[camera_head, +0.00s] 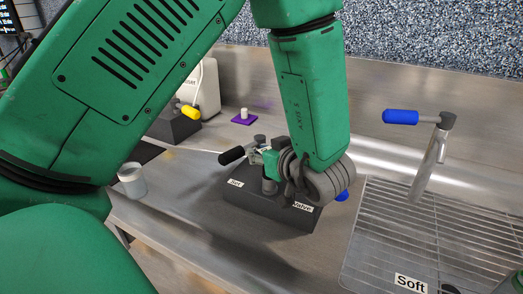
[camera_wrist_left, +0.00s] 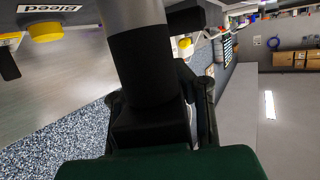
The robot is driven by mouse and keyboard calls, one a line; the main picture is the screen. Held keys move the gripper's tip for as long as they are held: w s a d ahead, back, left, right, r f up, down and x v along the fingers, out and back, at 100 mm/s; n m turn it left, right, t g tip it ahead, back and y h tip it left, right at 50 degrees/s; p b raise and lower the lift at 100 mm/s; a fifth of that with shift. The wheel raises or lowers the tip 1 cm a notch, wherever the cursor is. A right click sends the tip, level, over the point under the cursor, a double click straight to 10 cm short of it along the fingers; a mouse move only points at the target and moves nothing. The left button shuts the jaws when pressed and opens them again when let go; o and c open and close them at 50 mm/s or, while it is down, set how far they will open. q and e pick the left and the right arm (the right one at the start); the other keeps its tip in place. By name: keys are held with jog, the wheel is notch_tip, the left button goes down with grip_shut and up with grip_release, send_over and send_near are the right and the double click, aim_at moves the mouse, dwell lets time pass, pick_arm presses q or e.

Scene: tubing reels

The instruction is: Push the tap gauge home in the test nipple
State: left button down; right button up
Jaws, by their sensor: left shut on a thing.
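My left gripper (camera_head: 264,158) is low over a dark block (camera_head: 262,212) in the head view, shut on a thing. A black handle (camera_head: 232,155) sticks out to its left, and a short grey post (camera_head: 269,186) stands on the block below. In the left wrist view, a black and grey cylindrical piece (camera_wrist_left: 138,62) is between the dark fingers (camera_wrist_left: 160,112). I take it to be the tap gauge, but cannot be sure. The wrist hides the contact, so I cannot tell how deep it sits in the nipple.
A blue-handled metal tap (camera_head: 402,117) stands at the wire rack (camera_head: 385,235) on the right, near a "Soft" label. A yellow-handled fitting (camera_head: 190,112) sits on a dark block behind. A white cup (camera_head: 132,184) and a purple pad (camera_head: 244,121) are on the steel bench.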

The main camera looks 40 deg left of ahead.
pick_arm(q)
jog(key=shift+f, duration=0.2)
jog(key=c, duration=1.3)
grip_release()
jog(key=v, duration=1.2)
